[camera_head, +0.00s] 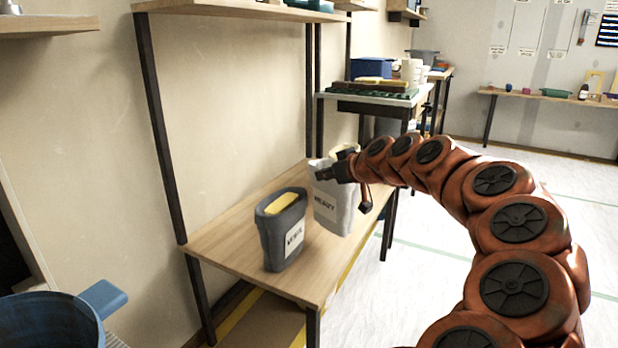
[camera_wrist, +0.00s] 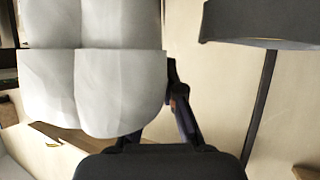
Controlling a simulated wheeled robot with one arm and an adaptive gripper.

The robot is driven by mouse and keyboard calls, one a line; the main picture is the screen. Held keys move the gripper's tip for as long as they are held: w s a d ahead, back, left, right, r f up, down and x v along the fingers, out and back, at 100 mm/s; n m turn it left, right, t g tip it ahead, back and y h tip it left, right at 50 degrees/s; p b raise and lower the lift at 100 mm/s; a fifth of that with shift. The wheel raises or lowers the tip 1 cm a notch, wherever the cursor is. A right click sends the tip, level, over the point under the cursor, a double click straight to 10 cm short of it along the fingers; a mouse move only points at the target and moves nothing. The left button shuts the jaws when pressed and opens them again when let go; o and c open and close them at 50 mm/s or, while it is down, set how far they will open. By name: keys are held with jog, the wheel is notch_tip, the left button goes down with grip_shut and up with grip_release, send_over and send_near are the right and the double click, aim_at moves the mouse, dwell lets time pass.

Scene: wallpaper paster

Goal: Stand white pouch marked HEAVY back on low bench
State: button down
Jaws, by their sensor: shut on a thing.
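The white pouch marked HEAVY (camera_head: 334,212) is upright at the right part of the low wooden bench (camera_head: 230,240) in the head view. I cannot tell whether its base touches the bench top. My gripper (camera_head: 328,173) is shut on the pouch near its top rim, with my arm reaching in from the right. In the wrist view the white pouch (camera_wrist: 95,85) fills the upper left, and my gripper (camera_wrist: 178,95) is at its right side. My fingertips are partly hidden there.
A dark grey pouch (camera_head: 270,235) with a white label and yellow top stands on the bench, just left of the white pouch. Dark shelf posts (camera_head: 160,120) rise at the bench's back. A table with a blue box (camera_head: 371,69) stands behind. The bench's front left is clear.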

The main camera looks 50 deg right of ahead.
aim_at(315, 161)
jog(key=w+d+p, duration=0.1)
jog(key=w, duration=0.2)
jog(key=w+d+p, duration=0.1)
jog(key=w+p, duration=0.1)
jog(key=w, duration=0.1)
jog(key=w+d+f+p, duration=0.1)
jog(key=w+d, duration=0.1)
jog(key=w, duration=0.1)
jog(key=shift+w+d, duration=0.1)
jog(key=shift+w, duration=0.1)
jog(key=shift+w+f, duration=0.1)
jog(key=shift+f, duration=1.6)
jog(key=shift+f, duration=0.2)
jog(key=c, duration=1.3)
grip_release()
jog(key=shift+r, duration=0.15)
